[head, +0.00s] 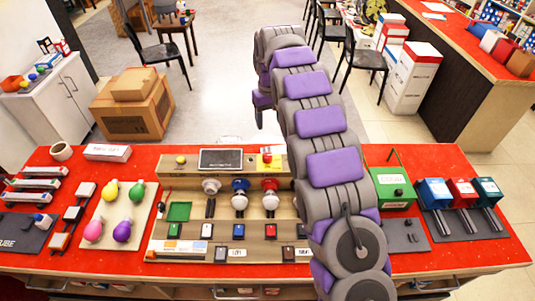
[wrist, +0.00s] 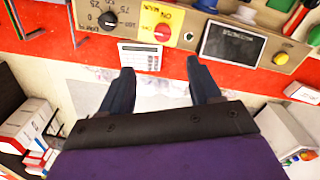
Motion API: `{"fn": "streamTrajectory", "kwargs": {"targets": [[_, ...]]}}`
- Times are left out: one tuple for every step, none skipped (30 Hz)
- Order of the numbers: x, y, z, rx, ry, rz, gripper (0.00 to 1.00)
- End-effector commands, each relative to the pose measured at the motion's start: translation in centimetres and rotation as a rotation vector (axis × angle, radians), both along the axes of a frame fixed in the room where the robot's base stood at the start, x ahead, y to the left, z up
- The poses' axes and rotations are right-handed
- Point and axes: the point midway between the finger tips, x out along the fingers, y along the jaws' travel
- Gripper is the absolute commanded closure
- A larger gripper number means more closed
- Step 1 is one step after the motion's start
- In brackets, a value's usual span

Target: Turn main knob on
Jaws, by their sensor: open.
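The main knob (wrist: 162,34) is a small red knob on a yellow plate (wrist: 150,17) lettered "ON MAIN", at the top of the wrist view. In the head view the yellow plate (head: 263,165) sits at the back of the wooden panel, right of the dark screen. My gripper (wrist: 160,76) is open and empty, its two dark fingers apart. In the wrist view its tips lie below the red knob, apart from it. I cannot tell which way the knob is turned. My arm hides part of the panel's right side in the head view.
A black dial (wrist: 108,20) and the dark screen (wrist: 229,44) flank the knob. Bulbs in sockets (head: 240,195) stand in front of it. A yellow button (head: 180,160) is at the panel's left. A green box (head: 390,188) stands right of my arm. Floor behind the red table is open.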

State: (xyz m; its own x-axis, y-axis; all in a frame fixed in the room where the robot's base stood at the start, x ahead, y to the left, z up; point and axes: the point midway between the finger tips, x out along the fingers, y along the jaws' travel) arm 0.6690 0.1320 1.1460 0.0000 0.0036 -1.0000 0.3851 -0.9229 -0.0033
Motion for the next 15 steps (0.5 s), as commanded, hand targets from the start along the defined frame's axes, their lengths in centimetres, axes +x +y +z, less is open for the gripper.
{"fn": "streamTrajectory", "kwargs": {"targets": [[-0.1,0.1,-0.9,-0.002,0.006,0.0,0.37],[-0.1,0.2,-1.4,-0.004,0.006,0.0,0.37],[-0.1,0.4,-2.2,-0.005,0.006,0.001,0.37],[-0.1,0.5,-2.7,-0.006,0.004,0.001,0.37],[-0.1,0.6,-3.4,-0.006,0.005,0.001,0.37],[-0.1,0.7,-4.2,-0.008,0.005,0.002,0.37],[-0.1,0.7,-4.8,-0.008,0.005,0.002,0.37],[-0.1,0.8,-5.4,-0.009,0.005,0.002,0.37],[-0.1,0.9,-6.2,-0.009,0.005,0.002,0.37],[-0.1,0.9,-6.8,-0.009,0.005,0.002,0.37],[-0.2,0.9,-7.4,-0.009,0.006,0.002,0.37],[-0.2,0.8,-8.2,-0.009,0.006,0.002,0.37],[-0.1,0.8,-8.8,-0.008,0.005,0.001,0.37],[-0.1,0.7,-9.3,-0.007,0.003,0.001,0.37],[-0.1,0.7,-10.1,-0.007,0.003,0.001,0.37]]}}
